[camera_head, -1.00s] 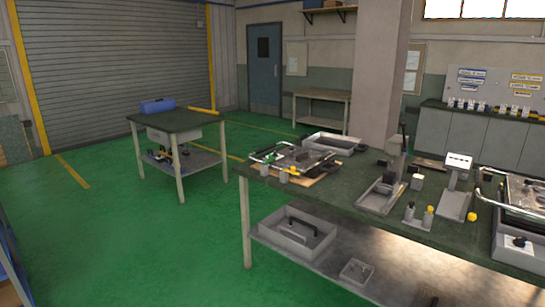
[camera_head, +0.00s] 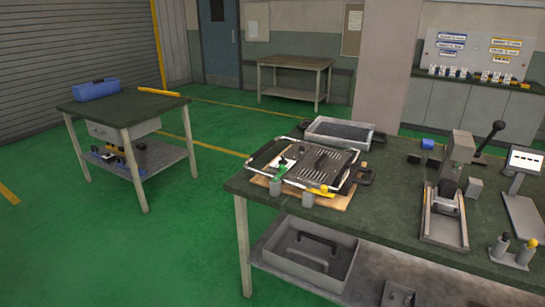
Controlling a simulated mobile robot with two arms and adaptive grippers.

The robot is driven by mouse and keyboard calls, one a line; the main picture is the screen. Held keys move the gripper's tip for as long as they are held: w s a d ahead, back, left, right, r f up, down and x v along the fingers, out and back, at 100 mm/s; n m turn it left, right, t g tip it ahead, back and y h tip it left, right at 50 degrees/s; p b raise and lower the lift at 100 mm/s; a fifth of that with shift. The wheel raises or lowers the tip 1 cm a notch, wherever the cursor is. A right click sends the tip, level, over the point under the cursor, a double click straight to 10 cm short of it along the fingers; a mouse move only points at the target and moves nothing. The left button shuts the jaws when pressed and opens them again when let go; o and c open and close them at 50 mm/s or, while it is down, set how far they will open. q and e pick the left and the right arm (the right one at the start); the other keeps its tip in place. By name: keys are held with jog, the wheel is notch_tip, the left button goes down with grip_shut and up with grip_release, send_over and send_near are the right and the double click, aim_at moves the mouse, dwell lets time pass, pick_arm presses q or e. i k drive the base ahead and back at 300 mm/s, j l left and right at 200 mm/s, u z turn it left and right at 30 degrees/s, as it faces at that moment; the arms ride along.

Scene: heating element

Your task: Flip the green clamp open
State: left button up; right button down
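The green clamp (camera_head: 280,169) is at the front left of a flat heating element fixture (camera_head: 318,163) on the near left end of the long workbench (camera_head: 395,208). It is small in view, and I cannot tell its exact handle position. A yellow clamp (camera_head: 321,189) lies at the front right of the same fixture. Grey blocks stand under or beside both clamps. A black-handled part rests on top of the fixture. Neither of my grippers shows in the head view.
A grey tray (camera_head: 340,133) sits behind the fixture. A lever press (camera_head: 452,190) and a small display stand (camera_head: 524,162) are to the right. A grey bin (camera_head: 307,254) is on the lower shelf. A side table (camera_head: 118,111) stands left, with open green floor between.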

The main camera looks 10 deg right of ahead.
aim_at(282, 168)
jog(key=i+j+z, duration=0.15)
jog(key=i+j, duration=1.15)
jog(key=i, duration=0.1)
